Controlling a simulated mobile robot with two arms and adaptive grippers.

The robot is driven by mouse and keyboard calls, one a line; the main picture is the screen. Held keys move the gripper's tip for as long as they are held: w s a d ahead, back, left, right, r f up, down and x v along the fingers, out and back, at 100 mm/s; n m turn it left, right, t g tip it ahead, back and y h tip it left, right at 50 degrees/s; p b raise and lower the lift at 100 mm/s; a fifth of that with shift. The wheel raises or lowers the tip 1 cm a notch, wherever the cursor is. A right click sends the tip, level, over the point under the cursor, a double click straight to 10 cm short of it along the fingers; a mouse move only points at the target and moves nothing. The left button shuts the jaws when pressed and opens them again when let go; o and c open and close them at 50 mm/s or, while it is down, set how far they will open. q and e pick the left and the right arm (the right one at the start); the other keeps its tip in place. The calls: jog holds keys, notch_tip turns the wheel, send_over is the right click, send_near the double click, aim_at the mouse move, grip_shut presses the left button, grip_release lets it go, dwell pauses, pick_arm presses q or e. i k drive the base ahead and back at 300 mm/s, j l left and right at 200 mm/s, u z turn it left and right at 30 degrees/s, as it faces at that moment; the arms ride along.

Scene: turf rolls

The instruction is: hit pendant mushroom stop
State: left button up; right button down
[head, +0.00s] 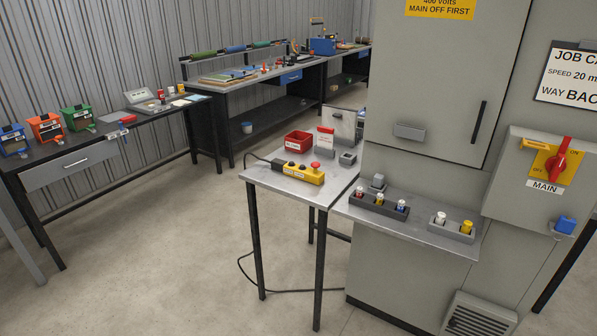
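A yellow pendant control box (285,171) lies on the small metal table in the middle of the head view. A red mushroom stop button (315,166) stands up at the right end of its top. Smaller dark buttons sit along the rest of the pendant. A black cable leaves its left end and drops over the table edge to the floor. Neither of my grippers is in view.
A red bin (298,140) and a red-and-white box stand behind the pendant. A grey cabinet (430,90) with a red MAIN switch (562,158) and a shelf of small bottles stands at right. Workbenches line the back wall. The floor left of the table is clear, apart from the cable.

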aim_at(315, 165)
jog(key=i+l, duration=0.3)
jog(key=i, duration=0.15)
jog(key=i+l+u, duration=0.1)
jog(key=i+l, duration=0.15)
jog(key=i, duration=0.2)
